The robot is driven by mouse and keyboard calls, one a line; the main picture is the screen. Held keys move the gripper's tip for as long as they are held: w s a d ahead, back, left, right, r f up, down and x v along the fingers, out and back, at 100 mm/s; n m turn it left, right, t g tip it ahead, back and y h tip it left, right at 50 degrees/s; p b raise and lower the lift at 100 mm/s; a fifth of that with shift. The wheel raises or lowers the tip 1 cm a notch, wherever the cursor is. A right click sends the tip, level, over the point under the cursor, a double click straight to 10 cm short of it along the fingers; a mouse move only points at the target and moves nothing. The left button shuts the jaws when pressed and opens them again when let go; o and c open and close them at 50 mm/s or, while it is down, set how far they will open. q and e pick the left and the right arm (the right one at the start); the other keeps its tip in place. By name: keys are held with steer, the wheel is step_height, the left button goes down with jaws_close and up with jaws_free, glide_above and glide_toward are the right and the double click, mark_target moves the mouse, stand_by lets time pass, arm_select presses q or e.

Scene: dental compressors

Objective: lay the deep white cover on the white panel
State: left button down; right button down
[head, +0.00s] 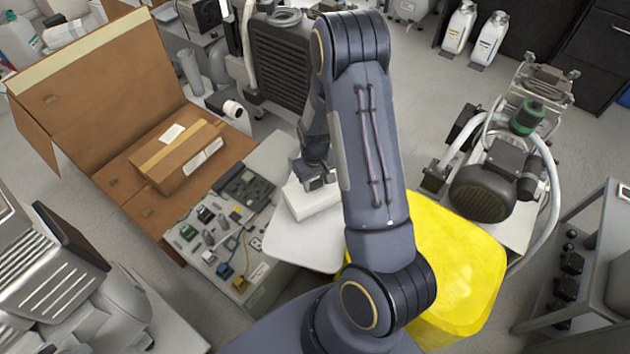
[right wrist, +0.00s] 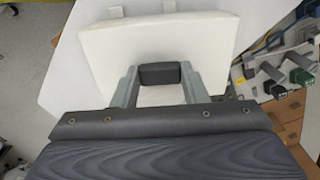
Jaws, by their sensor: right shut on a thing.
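The deep white cover (head: 318,200) is a pale box-like piece at the centre of the head view, partly hidden behind my arm. It also shows in the right wrist view (right wrist: 155,40), large in front of my fingers. The flat white panel (head: 298,243) lies beneath it and reaches toward the front; part of it also shows in the right wrist view (right wrist: 72,65). My right gripper (head: 316,182) is shut on the near side of the cover, with both fingers visible in the right wrist view (right wrist: 160,82). Whether the cover touches the panel I cannot tell. My left gripper is out of view.
A grey board with electrical parts (head: 222,235) adjoins the panel on the left. An open cardboard box (head: 110,110) with a smaller carton (head: 178,155) stands behind it. A yellow bin (head: 460,260) is to the right, and a compressor (head: 490,185) beyond it.

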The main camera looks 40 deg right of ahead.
steer(key=shift+f, duration=0.15)
steer(key=c, duration=0.9)
jaws_free()
steer(key=shift+o, duration=0.2)
